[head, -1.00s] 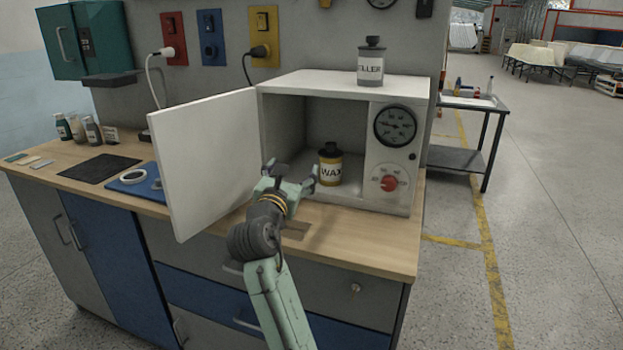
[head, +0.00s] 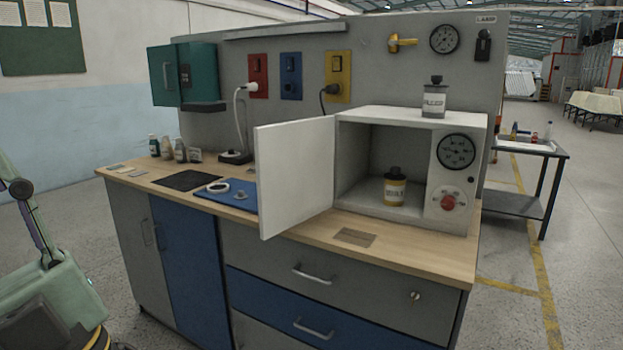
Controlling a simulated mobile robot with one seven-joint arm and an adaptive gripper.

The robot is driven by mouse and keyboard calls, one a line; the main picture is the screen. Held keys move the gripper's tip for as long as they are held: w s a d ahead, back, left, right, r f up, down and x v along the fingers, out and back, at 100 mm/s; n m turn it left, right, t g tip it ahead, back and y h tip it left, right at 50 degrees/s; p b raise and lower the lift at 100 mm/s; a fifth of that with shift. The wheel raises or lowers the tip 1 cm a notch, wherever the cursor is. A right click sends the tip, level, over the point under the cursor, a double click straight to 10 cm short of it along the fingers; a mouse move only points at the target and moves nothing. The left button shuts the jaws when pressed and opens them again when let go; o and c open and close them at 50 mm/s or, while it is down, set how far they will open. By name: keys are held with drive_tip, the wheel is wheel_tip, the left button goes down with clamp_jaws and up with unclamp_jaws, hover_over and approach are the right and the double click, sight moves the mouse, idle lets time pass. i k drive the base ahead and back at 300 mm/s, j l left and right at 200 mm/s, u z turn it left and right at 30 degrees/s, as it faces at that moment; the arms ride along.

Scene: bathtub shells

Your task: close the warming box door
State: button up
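The white warming box (head: 410,122) stands on the right part of the wooden worktop. Its door (head: 297,180) is hinged on the left side of the opening and stands wide open, swung out to the left and toward me. The right side of the box front carries a dial gauge and a red knob (head: 447,202).
A blue mat (head: 212,195) with a white ring lies left of the door, with a black mat (head: 187,180) beyond. A plugged-in cable and several small bottles are behind. A dark side table (head: 530,150) stands at the right.

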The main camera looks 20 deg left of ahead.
sight(294, 160)
drive_tip(key=i+j+z, duration=0.15)
drive_tip(key=j+z, duration=0.2)
drive_tip(key=z, duration=0.15)
drive_tip(key=i+j+z, duration=0.1)
drive_tip(key=j+z, duration=0.75)
drive_tip(key=j, duration=1.55)
drive_tip(key=k+j, duration=0.1)
drive_tip(key=j, duration=0.7)
drive_tip(key=j+z, duration=0.1)
drive_tip(key=j, duration=0.7)
drive_tip(key=k+j+z, duration=0.1)
drive_tip(key=k, duration=0.3)
drive_tip(key=k+j+z, duration=0.1)
drive_tip(key=k+j, duration=0.15)
drive_tip(key=k, duration=0.1)
